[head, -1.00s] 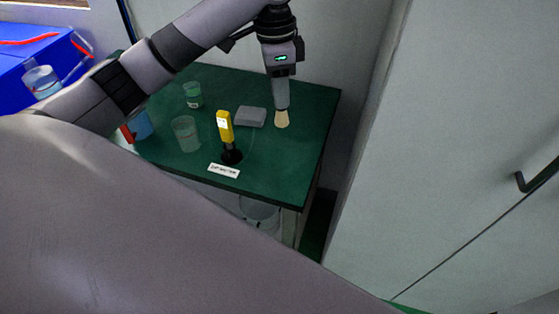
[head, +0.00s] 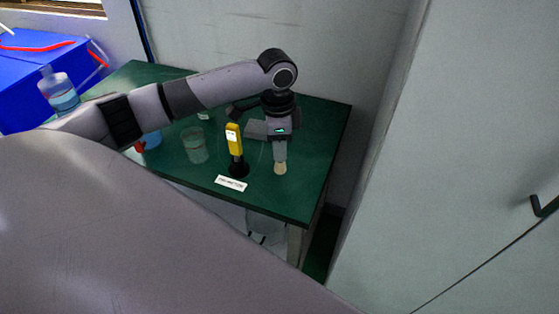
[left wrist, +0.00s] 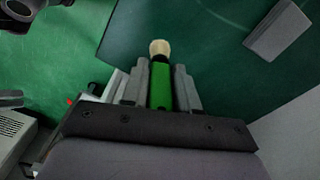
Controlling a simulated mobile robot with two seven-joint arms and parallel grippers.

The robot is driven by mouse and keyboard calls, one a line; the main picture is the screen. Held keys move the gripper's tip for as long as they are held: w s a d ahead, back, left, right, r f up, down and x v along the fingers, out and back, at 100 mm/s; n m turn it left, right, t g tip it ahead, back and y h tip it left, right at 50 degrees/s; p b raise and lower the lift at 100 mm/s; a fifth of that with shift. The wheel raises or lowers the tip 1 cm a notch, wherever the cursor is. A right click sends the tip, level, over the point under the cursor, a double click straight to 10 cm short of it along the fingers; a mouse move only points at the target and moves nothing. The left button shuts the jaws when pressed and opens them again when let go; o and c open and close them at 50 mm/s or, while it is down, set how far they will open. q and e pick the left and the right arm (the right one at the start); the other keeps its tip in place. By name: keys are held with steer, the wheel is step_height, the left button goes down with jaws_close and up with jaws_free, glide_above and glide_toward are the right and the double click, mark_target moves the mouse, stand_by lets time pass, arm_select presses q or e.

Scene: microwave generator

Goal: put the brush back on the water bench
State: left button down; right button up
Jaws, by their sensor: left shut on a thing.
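My left gripper (head: 280,152) is shut on the brush and points down over the right part of the green bench (head: 300,200). The brush's pale bristles (head: 280,168) show below the fingertips. In the left wrist view the brush's green handle (left wrist: 160,84) sits between the two grey fingers, with the cream bristles beyond them. The brush is over or at the bench top; I cannot tell whether the bristles touch it. My right gripper is not in view.
A yellow device on a black base (head: 235,150) stands just left of the brush. A clear beaker (head: 195,145), a grey block (head: 256,129) and a white label (head: 231,183) are on the bench. A cabinet (head: 450,150) stands at right. The bench's right front is bare.

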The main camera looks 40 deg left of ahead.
arm_select(q)
step_height(320, 180, down, 5)
steer(key=shift+f, duration=0.15)
steer(key=c, duration=0.9)
jaws_free()
steer(key=shift+o, duration=0.2)
step_height(320, 180, up, 12)
steer(key=shift+s+a+r, duration=0.1)
steer(key=shift+a, duration=0.05)
steer(key=shift+s, duration=0.1)
